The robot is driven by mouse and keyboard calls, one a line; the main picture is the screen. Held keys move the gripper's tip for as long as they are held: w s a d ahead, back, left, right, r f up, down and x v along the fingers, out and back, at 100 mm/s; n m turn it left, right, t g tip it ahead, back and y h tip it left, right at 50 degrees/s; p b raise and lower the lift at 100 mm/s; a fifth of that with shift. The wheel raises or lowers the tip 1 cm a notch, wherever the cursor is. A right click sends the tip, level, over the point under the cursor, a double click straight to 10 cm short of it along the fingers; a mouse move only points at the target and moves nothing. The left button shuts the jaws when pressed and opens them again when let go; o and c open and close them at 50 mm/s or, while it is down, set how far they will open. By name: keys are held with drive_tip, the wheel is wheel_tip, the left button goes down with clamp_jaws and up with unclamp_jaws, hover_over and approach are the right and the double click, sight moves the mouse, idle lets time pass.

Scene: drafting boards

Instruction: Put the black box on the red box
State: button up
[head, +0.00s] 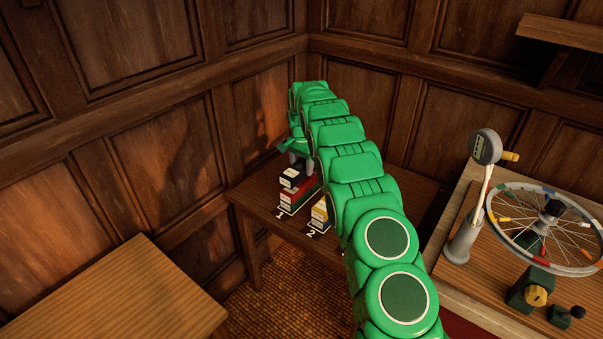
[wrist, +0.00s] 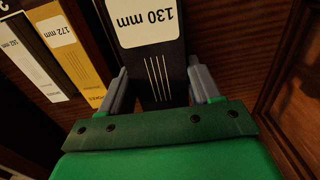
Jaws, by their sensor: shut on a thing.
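The black box (head: 291,177) with a white label shows in the head view below my gripper (head: 297,157). In the wrist view the black box (wrist: 174,62), marked 130 mm, stands between the two grey fingers of my gripper (wrist: 160,88), which is shut on it. The red box (head: 301,190) lies directly beneath the black box in the head view, over the spot marked 1. The two look stacked, but I cannot tell for sure whether they touch. The red box is hidden in the wrist view.
The small wooden table (head: 262,196) sits in a panelled corner. A wheel device (head: 545,225) stands on the right bench.

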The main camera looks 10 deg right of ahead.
drive_tip(key=shift+w+f, duration=0.1)
drive_tip(key=shift+f, duration=0.05)
drive_tip(key=shift+w+f, duration=0.1)
drive_tip(key=shift+f, duration=1.65)
drive_tip(key=shift+f, duration=0.1)
drive_tip(key=o, duration=1.2)
